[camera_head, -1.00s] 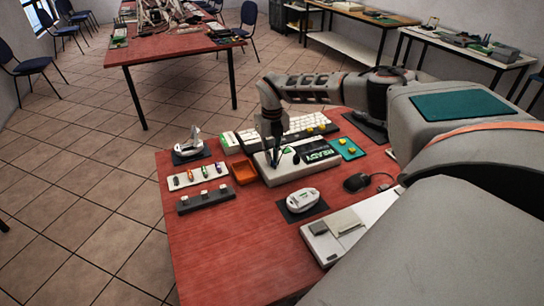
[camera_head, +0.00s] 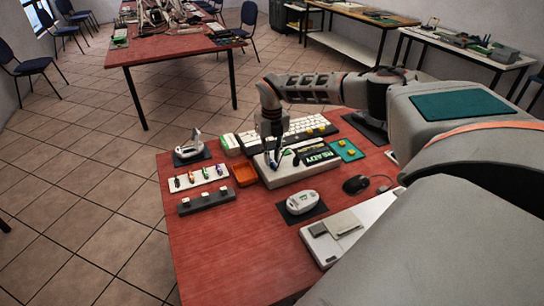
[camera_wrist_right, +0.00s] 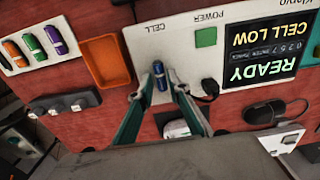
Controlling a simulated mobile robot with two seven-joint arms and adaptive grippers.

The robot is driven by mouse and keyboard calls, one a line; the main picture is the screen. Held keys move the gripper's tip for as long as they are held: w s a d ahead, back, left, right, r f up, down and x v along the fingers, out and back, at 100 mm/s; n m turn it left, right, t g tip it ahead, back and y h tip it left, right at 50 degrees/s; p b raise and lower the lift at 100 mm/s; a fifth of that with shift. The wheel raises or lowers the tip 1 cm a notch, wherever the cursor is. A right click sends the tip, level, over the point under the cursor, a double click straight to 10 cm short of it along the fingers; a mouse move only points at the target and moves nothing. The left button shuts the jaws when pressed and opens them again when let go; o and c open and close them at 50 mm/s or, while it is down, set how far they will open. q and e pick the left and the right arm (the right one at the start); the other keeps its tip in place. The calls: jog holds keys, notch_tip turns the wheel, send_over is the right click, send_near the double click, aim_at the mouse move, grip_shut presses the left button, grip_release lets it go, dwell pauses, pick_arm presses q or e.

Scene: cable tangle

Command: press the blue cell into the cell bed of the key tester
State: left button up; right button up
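The key tester (camera_head: 289,174) is a pale box on the red table with a lit display reading READY. In the right wrist view, its top (camera_wrist_right: 148,41) shows the labels CELL and POWER and a green square button. The blue cell (camera_wrist_right: 160,74) is at the CELL end, between the fingertips of my right gripper (camera_wrist_right: 161,88). The fingers look closed on its sides. How deep it sits in the bed is not clear, as the fingers hide the bed. In the head view, my right gripper (camera_head: 274,158) points down over the tester. My left gripper is not in view.
An orange tray (camera_head: 245,173) stands left of the tester. A white holder (camera_head: 198,178) with several coloured cells and a dark strip (camera_head: 206,200) lie further left.

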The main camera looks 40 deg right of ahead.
jog(key=shift+r+p, duration=0.4)
jog(key=shift+p, duration=0.05)
jog(key=shift+r+p, duration=0.55)
jog(key=shift+r, duration=0.25)
jog(key=o, duration=0.6)
jog(key=shift+r, duration=2.5)
jog(key=shift+s+f, duration=0.1)
